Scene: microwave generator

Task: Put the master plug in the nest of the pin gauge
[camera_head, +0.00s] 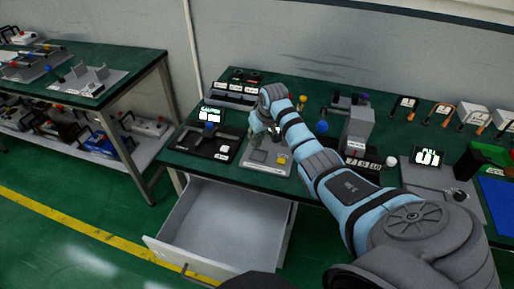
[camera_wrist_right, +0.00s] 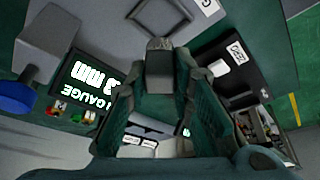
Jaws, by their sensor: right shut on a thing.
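My right gripper (camera_head: 260,128) is over the left part of the green workbench, behind the light grey plate. My left gripper is not in view.
A light grey plate (camera_head: 268,160) lies in front of the gripper. An open drawer (camera_head: 215,222) sticks out below the bench. A grey upright instrument (camera_head: 357,130) stands right of my forearm. A second display (camera_head: 430,157) and a blue mat (camera_head: 498,198) are farther right.

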